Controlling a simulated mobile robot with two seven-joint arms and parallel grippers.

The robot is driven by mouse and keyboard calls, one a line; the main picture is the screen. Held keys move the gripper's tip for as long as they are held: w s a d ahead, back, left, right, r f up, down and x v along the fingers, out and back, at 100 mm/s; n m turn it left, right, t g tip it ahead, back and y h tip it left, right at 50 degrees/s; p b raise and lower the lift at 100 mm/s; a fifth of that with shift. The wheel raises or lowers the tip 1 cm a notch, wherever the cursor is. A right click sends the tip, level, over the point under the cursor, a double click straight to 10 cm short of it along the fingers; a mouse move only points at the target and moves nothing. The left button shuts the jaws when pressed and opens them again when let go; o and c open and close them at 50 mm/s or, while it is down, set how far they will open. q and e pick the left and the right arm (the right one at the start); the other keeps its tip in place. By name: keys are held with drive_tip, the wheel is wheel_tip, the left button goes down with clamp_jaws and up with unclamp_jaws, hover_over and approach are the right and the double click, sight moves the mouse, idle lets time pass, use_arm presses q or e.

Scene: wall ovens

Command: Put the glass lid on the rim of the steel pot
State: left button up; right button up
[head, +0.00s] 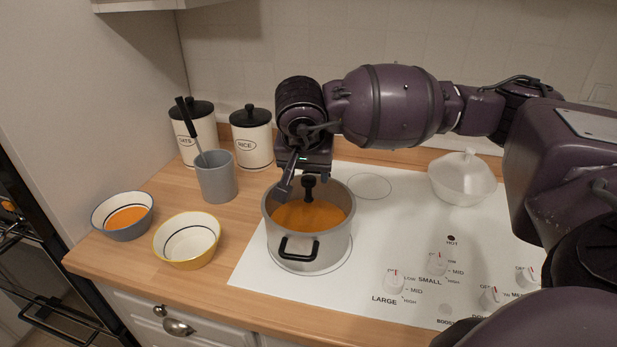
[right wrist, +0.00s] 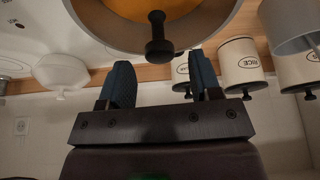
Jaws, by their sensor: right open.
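The steel pot (head: 318,248) stands on the left of the white cooktop with orange food inside. A black knob (head: 309,183), which I take as the glass lid's, shows above the pot's opening; it also shows in the right wrist view (right wrist: 158,38). The glass itself is almost invisible, and I cannot tell whether it sits evenly on the rim (right wrist: 222,25). My right gripper (head: 304,182) is open over the back of the pot. In the right wrist view its fingertips (right wrist: 160,62) lie either side of the knob's line, just short of it. My left gripper is out of view.
A grey utensil cup (head: 216,180), a yellow-rimmed bowl (head: 187,258) and a bowl of orange food (head: 123,228) stand left of the pot. Two canisters (head: 252,150) stand behind. A white covered dish (head: 462,185) is at the back right. The cooktop's middle is clear.

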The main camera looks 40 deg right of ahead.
drive_tip(key=v, duration=0.9)
idle(0.3)
drive_tip(key=shift+s+f, duration=0.1)
